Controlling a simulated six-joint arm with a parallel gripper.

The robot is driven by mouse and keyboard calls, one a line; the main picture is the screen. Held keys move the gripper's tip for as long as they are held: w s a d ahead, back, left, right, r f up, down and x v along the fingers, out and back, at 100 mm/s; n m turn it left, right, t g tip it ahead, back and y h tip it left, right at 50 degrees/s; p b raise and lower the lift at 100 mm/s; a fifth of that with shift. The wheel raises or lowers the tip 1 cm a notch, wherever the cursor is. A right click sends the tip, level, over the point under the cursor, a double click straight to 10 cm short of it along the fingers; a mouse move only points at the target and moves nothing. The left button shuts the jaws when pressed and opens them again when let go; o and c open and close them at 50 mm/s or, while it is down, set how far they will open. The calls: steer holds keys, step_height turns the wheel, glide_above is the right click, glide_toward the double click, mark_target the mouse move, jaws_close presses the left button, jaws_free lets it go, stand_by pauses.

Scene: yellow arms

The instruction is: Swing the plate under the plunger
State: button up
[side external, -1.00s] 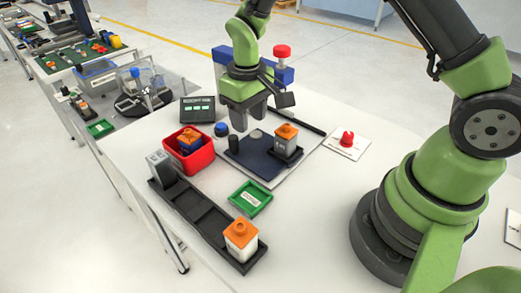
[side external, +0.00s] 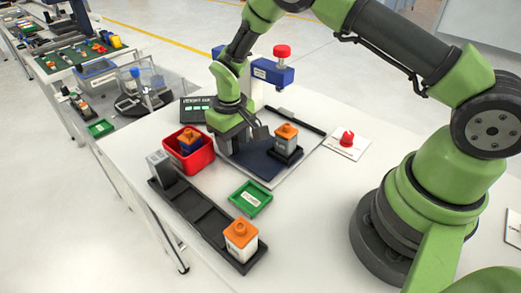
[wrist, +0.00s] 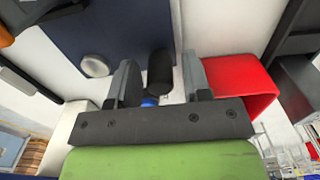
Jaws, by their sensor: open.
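The dark blue plate (side external: 258,164) lies on a pale base on the table; it also shows in the wrist view (wrist: 110,30). A block with an orange top (side external: 287,137) stands in a black holder on its right part. The plunger, with a red knob (side external: 282,51) on a blue bracket (side external: 272,72), stands behind the plate. My gripper (side external: 231,144) is low at the plate's left corner. In the wrist view its open fingers (wrist: 160,75) stand on either side of a black upright peg (wrist: 160,70). Whether they touch it, I cannot tell. The gripper hides the peg in the side view.
A red bin (side external: 205,158) holding an orange-topped block is close left of my gripper. A green tray (side external: 250,198) and a black rack (side external: 195,211) lie in front. A red button (side external: 346,139) is at the right. A dark display (side external: 192,108) stands behind the bin.

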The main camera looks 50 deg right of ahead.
mark_target(250, 157)
steer(key=c, duration=0.5)
steer(key=shift+s, duration=0.15)
steer(key=shift+s+d, duration=0.15)
steer(key=shift+s, duration=0.65)
steer(key=shift+c, duration=0.2)
steer(key=shift+o, duration=0.6)
steer(key=shift+s+d, duration=0.45)
steer(key=shift+s, duration=0.5)
